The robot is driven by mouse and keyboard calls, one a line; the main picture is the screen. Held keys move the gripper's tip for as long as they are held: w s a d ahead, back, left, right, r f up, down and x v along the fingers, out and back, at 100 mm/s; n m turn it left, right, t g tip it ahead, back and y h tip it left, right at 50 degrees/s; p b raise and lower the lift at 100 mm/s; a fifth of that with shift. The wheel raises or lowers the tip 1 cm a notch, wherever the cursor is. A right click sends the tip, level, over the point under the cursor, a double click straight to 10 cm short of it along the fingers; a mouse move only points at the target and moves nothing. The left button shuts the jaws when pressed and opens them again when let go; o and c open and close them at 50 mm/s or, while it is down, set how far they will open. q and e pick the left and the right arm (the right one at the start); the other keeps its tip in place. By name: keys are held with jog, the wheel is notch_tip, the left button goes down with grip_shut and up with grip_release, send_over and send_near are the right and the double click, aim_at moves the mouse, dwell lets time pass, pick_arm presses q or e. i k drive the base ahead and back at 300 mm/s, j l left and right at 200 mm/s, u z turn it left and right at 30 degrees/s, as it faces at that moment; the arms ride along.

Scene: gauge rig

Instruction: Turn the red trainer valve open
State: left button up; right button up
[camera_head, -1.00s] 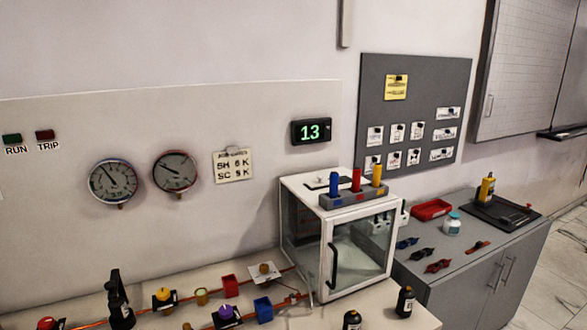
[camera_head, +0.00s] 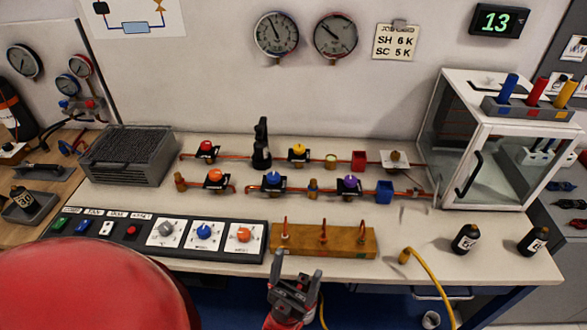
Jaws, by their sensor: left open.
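The red trainer valve (camera_head: 206,147) has a red round knob on a black mount. It sits on the copper pipe line toward the left back of the white bench (camera_head: 345,289). My left gripper (camera_head: 296,268) is at the front edge of the bench, below the wooden block. Its jaws are open with nothing between them. It is well apart from the red valve, nearer the viewer and to the right. My right gripper is not in view.
Orange (camera_head: 215,176), blue (camera_head: 273,180), yellow (camera_head: 299,150) and purple (camera_head: 350,183) valves stand near the red one. A wooden block (camera_head: 355,240) with upright pins and a control panel (camera_head: 90,231) lie in front. A grey finned unit (camera_head: 128,155) stands left.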

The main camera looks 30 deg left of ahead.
aim_at(207, 146)
jog(key=u, duration=1.5)
